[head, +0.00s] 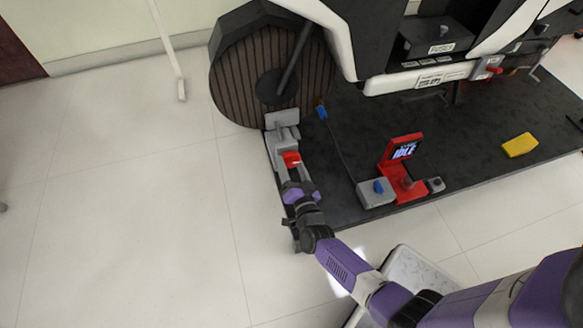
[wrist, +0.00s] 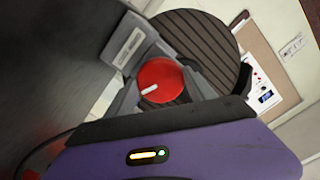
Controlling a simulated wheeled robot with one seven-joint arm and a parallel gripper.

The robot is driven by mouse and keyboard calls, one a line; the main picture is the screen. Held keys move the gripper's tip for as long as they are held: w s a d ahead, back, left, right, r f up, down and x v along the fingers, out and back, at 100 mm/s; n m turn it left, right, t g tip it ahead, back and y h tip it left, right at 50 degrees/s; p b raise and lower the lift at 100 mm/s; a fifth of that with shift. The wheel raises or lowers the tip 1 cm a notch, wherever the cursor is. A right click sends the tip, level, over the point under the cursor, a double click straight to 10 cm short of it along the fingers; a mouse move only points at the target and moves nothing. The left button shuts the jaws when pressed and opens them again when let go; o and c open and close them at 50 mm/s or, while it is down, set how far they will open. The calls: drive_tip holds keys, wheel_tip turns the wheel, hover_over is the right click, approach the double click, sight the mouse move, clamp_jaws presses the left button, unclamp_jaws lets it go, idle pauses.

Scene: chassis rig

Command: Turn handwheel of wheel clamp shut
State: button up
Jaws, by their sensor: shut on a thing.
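The red handwheel (head: 291,158) sits on the grey wheel clamp (head: 282,121), beside the lower part of the large dark wheel (head: 232,75). In the wrist view the handwheel (wrist: 166,76) shows as a red disc with a white mark pointing to the lower left. The clamp's grey plate (wrist: 129,46) stands behind it at the upper left. My gripper (head: 291,169) reaches the handwheel from the near side and is shut on it. The exact finger contact is partly hidden by my wrist in the head view.
A red stand with a screen reading IDLE (head: 404,151) and a grey box with a blue knob (head: 373,196) are right of my arm on the black mat (head: 465,150). A yellow block (head: 520,145) lies farther right. The floor at left (head: 120,200) is clear.

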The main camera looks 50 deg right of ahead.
drive_tip(key=m+b, duration=0.1)
drive_tip(key=m, duration=0.2)
drive_tip(key=shift+f+m, duration=0.15)
drive_tip(key=shift+m, duration=0.25)
drive_tip(key=m+b, duration=0.1)
drive_tip(key=m, duration=0.2)
drive_tip(key=shift+a, duration=0.1)
drive_tip(key=m, duration=0.6)
drive_tip(key=shift+r, duration=0.2)
drive_tip(key=shift+m, duration=0.5)
drive_tip(key=o, duration=1.4)
